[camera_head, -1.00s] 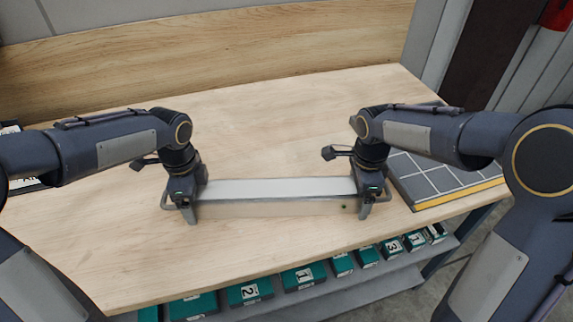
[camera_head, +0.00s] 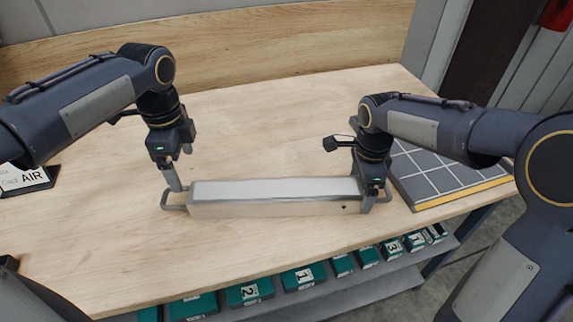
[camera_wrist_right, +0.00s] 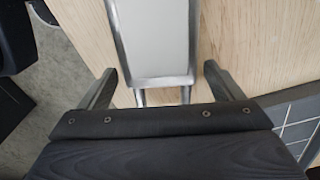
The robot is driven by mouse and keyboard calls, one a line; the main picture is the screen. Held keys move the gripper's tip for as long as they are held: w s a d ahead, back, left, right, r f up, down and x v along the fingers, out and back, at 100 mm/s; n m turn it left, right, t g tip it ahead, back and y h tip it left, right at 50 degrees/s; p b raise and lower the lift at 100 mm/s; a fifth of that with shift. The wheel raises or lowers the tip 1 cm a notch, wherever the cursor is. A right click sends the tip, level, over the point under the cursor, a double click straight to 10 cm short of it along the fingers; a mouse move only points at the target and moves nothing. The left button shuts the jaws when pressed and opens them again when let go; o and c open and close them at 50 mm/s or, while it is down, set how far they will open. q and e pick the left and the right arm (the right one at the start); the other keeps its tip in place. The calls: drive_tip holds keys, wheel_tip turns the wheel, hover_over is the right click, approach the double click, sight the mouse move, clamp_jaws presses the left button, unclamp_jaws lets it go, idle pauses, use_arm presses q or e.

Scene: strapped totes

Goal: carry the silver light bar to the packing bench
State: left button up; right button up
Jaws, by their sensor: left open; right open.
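The silver light bar (camera_head: 275,208) lies flat on the wooden packing bench (camera_head: 270,130), with a pale top and a loop handle at each end.
A grey gridded pad with a yellow edge (camera_head: 463,195) lies on the bench at the right. Several green numbered boxes (camera_head: 304,277) stand on a shelf under the front edge. The bench behind the bar is clear.

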wheel_tip(320, 180, up, 9)
drive_tip(key=shift+r, duration=0.2)
idle(0.5)
use_arm(q)
drive_tip(key=shift+s+a+n, duration=0.2)
drive_tip(key=shift+s+n, duration=0.1)
use_arm(e)
drive_tip(key=shift+s+d, duration=0.2)
drive_tip(key=shift+s, duration=0.1)
use_arm(q)
drive_tip(key=s+f+n+t+h, duration=0.2)
drive_tip(key=s+n, duration=0.7)
drive_tip(key=s, duration=0.1)
drive_tip(key=s+a+f+n+t+h, duration=0.1)
drive_tip(key=s+f+n+t, duration=0.2)
drive_tip(key=s+n, duration=0.7)
drive_tip(key=shift+s+t+h, duration=0.3)
drive_tip(key=shift+h, duration=0.1)
use_arm(e)
drive_tip(key=s+f+n+t+y, duration=0.2)
drive_tip(key=s+n, duration=0.6)
drive_tip(key=s, duration=0.2)
drive_tip(key=s+d+f+n+t+y, duration=0.1)
drive_tip(key=s+f+n+t, duration=0.1)
drive_tip(key=s+n, duration=0.6)
drive_tip(key=s+t, duration=0.1)
drive_tip(key=s, duration=0.1)
drive_tip(key=shift+s+f+t+y, duration=0.3)
drive_tip(key=shift+y, duration=0.1)
